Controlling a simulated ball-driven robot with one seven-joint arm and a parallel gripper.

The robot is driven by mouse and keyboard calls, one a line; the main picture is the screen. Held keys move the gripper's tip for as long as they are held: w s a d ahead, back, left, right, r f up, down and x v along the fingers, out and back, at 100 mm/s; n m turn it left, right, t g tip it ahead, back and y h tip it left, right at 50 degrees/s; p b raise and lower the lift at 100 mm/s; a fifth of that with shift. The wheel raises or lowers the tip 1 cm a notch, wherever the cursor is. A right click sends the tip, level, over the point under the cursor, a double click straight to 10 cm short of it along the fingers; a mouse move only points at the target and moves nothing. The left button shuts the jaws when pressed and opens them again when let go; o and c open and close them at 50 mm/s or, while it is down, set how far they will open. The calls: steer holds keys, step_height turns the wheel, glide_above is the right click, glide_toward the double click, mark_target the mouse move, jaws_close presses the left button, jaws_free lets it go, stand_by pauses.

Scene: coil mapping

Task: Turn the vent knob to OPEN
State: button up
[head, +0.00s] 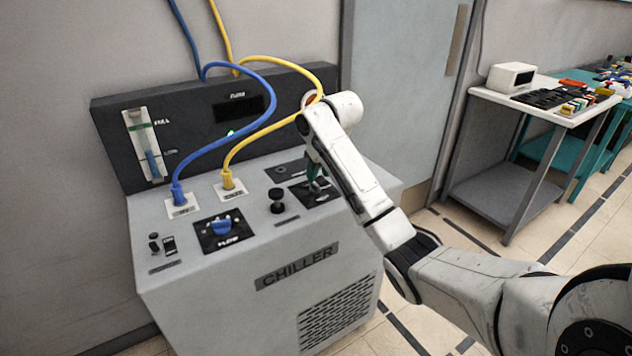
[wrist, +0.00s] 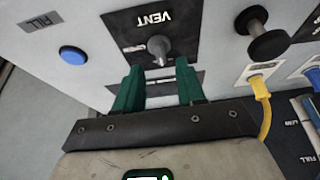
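The vent knob (wrist: 160,46) is a small grey knob on a black panel (wrist: 185,20) marked VENT, which appears upside down in the wrist view. A small label sits beside the knob, too blurred to read surely. My gripper (wrist: 158,66) has two green fingers, apart with nothing between them. Their tips are just short of the knob, one to each side of its line, and do not appear to touch it. In the head view my gripper (head: 318,183) is over the right part of the chiller top (head: 240,258), and my arm and fingers hide the knob.
A black knob on a post (head: 277,198) stands left of the vent panel. A blue flow knob (head: 221,228) and the blue hose (head: 178,192) and yellow hose (head: 228,180) are farther left. A blue button (wrist: 73,55) by a FILL label lies left in the wrist view.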

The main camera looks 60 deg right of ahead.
mark_target(317, 184)
steer(key=shift+x, duration=2.1)
jaws_close()
